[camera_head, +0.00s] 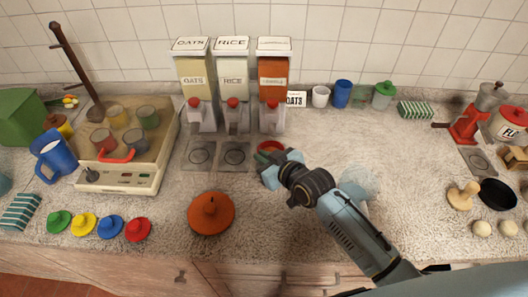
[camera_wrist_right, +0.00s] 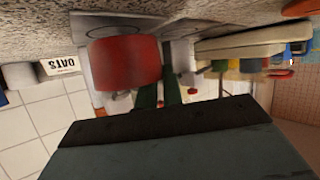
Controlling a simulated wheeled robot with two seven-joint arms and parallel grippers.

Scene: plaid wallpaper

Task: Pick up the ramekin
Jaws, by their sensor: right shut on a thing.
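The ramekin (camera_head: 268,146) is small and red. In the head view it shows just below the lentil dispenser, partly hidden by my right gripper (camera_head: 272,170). In the right wrist view, which looks upside down, the ramekin (camera_wrist_right: 124,64) fills the upper middle as a red cylinder. The dark green fingers (camera_wrist_right: 160,92) reach its side there, and the gripper is shut on it. The head view does not clearly show whether the ramekin is clear of the counter. My left gripper is not in view.
Dispensers for oats (camera_head: 194,80), rice (camera_head: 233,80) and lentils (camera_head: 273,70) stand behind the gripper. A black pan (camera_head: 496,194) is at the right.

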